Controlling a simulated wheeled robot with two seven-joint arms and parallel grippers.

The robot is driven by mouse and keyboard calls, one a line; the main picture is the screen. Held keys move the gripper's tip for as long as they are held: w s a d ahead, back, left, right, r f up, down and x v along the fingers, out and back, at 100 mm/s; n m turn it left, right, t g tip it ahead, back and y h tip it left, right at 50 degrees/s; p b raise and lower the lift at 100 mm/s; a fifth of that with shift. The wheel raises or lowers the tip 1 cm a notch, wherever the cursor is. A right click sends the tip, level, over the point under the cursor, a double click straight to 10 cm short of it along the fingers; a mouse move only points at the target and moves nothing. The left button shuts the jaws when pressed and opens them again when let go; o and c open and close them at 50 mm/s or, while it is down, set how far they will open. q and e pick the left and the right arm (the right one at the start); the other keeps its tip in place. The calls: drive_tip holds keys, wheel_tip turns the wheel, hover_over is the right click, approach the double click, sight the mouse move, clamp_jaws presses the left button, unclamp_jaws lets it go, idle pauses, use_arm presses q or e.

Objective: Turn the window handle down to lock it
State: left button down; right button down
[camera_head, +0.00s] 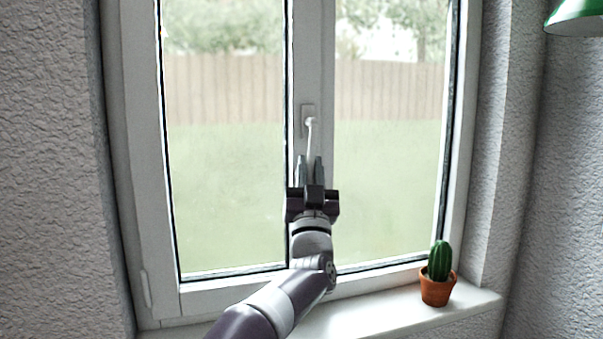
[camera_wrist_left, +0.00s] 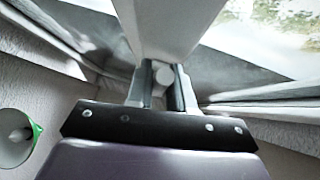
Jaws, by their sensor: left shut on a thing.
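The white window handle (camera_head: 311,135) is on the middle frame of the closed window (camera_head: 313,75). Its lever hangs down from the base, close to vertical. My left gripper (camera_head: 310,162) is at the lower end of the lever, with one finger on each side of it, and is shut on it. In the left wrist view the handle (camera_wrist_left: 163,76) shows as a pale end between the two fingers (camera_wrist_left: 162,90). The lever's lower end is partly hidden by the gripper in the head view. My right gripper is not in view.
A small cactus in a terracotta pot (camera_head: 437,291) stands on the right of the white windowsill (camera_head: 375,317). A green lamp shade (camera_head: 577,18) hangs at the upper right. Textured walls flank the window. The space around the handle is clear.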

use_arm(q)
drive_tip(key=shift+w+d+n+y, duration=0.1)
drive_tip(key=shift+d+n+y, duration=0.1)
drive_tip(key=shift+n+y, duration=0.4)
drive_tip(key=shift+d+n+y, duration=0.2)
drive_tip(key=shift+n+y, duration=0.3)
drive_tip(key=shift+n, duration=0.2)
drive_tip(key=shift+y, duration=0.3)
drive_tip(key=c, duration=1.3)
unclamp_jaws()
drive_tip(key=shift+o, duration=1)
drive_tip(key=shift+d, duration=0.1)
